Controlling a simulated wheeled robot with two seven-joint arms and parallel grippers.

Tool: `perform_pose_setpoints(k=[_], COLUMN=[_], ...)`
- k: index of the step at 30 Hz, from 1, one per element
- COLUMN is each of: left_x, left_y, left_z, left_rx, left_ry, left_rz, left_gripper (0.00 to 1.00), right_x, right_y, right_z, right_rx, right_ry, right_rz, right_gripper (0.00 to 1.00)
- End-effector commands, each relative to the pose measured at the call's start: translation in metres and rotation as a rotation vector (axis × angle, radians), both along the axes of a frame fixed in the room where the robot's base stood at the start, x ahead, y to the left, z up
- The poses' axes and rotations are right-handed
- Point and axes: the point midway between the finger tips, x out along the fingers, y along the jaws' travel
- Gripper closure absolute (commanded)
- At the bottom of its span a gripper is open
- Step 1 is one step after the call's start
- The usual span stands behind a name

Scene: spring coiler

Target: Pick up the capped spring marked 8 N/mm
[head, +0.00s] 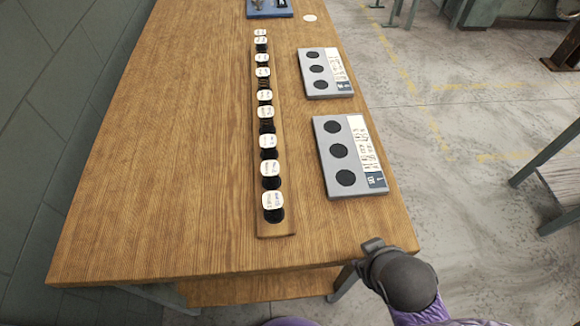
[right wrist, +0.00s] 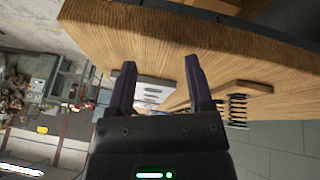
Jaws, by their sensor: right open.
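Several capped springs stand in a row on a narrow wooden rack (head: 275,229) on the table. Each has a dark coil and a white cap with small writing; the nearest capped spring (head: 272,200) is at the rack's front end. The markings are too small to read, so I cannot tell which one says 8 N/mm. In the right wrist view, a dark spring coil (right wrist: 237,108) shows to the right of the fingers. My right gripper (right wrist: 160,76) is open and empty, apart from the springs, near the table's front right corner. My left gripper is not in view.
Two grey plates with dark round spots and labels, a nearer one (head: 328,181) and a farther one (head: 308,92), lie right of the rack. A blue tray (head: 268,14) and a white disc (head: 310,17) are at the far end. The table's left side (head: 170,150) is clear.

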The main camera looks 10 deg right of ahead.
Motion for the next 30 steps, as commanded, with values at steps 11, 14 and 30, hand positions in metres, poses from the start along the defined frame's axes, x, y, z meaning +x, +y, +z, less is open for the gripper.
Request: perform_pose_setpoints(k=[11,14,30], left_x=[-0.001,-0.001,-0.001], left_y=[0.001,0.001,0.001], left_z=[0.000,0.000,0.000], left_rx=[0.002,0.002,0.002], left_ry=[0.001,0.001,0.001], left_rz=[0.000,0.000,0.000], left_gripper=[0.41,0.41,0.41], right_x=[0.092,0.119,0.147], right_y=[-0.032,-0.029,0.092], right_z=[0.053,0.080,0.050], right_rx=[-0.518,-0.753,1.874], right_ry=[-0.457,-0.614,0.910], right_rz=[0.319,0.488,-1.978], right_gripper=[0.34,0.34,0.34])
